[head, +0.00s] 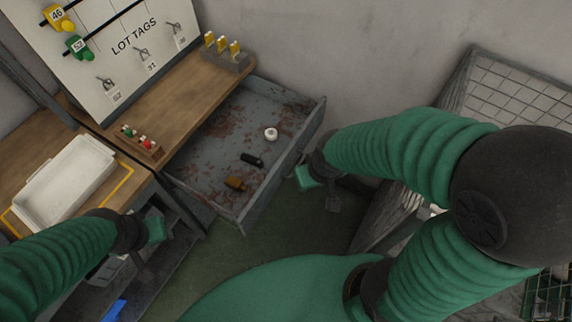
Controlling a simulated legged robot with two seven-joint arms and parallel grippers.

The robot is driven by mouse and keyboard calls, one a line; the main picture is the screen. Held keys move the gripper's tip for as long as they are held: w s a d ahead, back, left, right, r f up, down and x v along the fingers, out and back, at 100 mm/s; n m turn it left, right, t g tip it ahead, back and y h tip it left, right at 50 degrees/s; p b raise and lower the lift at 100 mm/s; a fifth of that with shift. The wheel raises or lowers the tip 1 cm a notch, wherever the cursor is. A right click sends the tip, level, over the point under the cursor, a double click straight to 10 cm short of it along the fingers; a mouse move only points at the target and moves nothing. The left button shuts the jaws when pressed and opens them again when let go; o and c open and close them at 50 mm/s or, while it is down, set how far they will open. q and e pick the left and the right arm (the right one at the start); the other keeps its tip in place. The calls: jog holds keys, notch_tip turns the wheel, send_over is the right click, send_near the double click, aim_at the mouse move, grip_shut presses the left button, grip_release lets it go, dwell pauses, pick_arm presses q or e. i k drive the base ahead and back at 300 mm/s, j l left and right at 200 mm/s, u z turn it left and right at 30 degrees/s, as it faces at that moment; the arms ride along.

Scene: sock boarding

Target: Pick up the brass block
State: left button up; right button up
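A small brass-brown block (235,183), which looks like the brass block, lies on the floor of the open grey, rust-stained drawer (215,150), near its front. My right gripper (319,189) is outside the drawer, to the right of its front wall and apart from the block. Its green tip and dark tip stand apart with nothing visible between them. My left gripper (152,229) is beside the table edge, left of and below the drawer in the picture. Only one green tip shows clearly there, so its opening cannot be told.
A black piece (252,160) and a white ring (271,134) also lie in the drawer. A white tray (67,182) sits on the left table. A wooden bench with small racks adjoins the drawer. A wire cage (490,100) stands at right.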

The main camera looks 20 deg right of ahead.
aim_at(231, 182)
jog(key=i+u, duration=0.15)
jog(key=u, duration=0.2)
jog(key=i+l+u, duration=0.1)
jog(key=u, duration=0.3)
jog(key=i+l+u, duration=0.1)
jog(key=u, duration=0.25)
